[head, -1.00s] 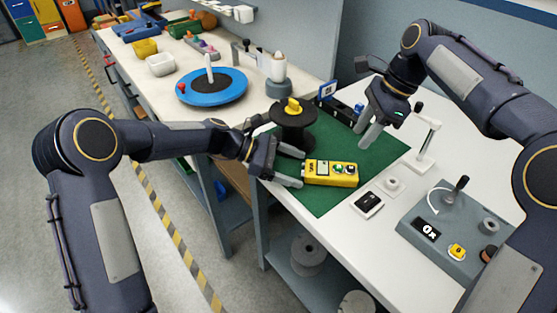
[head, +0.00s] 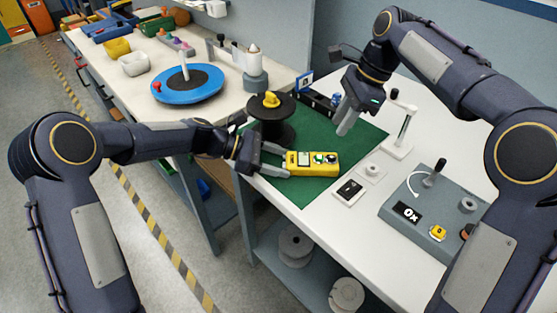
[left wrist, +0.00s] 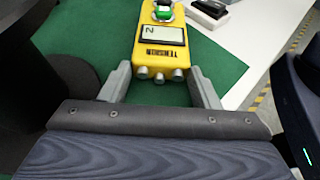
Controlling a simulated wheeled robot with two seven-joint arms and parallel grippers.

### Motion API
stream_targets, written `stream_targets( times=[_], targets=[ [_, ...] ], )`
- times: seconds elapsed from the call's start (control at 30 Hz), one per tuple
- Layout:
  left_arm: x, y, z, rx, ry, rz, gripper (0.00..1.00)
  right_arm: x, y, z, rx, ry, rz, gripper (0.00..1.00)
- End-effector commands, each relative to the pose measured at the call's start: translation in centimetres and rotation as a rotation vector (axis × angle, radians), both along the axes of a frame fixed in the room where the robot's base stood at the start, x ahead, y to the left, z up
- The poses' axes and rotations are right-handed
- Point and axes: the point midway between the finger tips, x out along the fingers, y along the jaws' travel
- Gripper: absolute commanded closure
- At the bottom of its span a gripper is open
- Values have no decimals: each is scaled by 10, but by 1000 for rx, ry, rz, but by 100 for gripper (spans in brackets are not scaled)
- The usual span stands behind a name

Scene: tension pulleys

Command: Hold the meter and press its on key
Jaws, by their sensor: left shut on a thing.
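The yellow meter (head: 324,165) lies on the green mat (head: 301,195), with a small screen, a green key (head: 319,157) and a dark round part on its upper face. In the left wrist view, the meter (left wrist: 160,55) points away from me, with its screen and green key showing. My left gripper (head: 287,162) is shut on the near end of the meter, one finger along each side. My right gripper (head: 343,130) is above the mat, up and to the right of the meter and apart from it. Whether its fingers are parted is unclear.
A black spool (head: 271,124) with a yellow top stands behind the meter. A small black-and-white block (head: 349,190), a white stand (head: 399,140) and a grey control box (head: 415,233) lie to the right. A blue turntable (head: 190,92) is on the far bench.

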Motion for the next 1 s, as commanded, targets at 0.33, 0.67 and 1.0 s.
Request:
stream_targets(
  times=[0.33,0.67,1.0],
  targets=[
    [0,0,0,0,0,1,77,0,0,0,0,0,0,100],
    [0,0,0,0,0,1,77,0,0,0,0,0,0,100],
    [0,0,0,0,0,1,77,0,0,0,0,0,0,100]
  ],
)
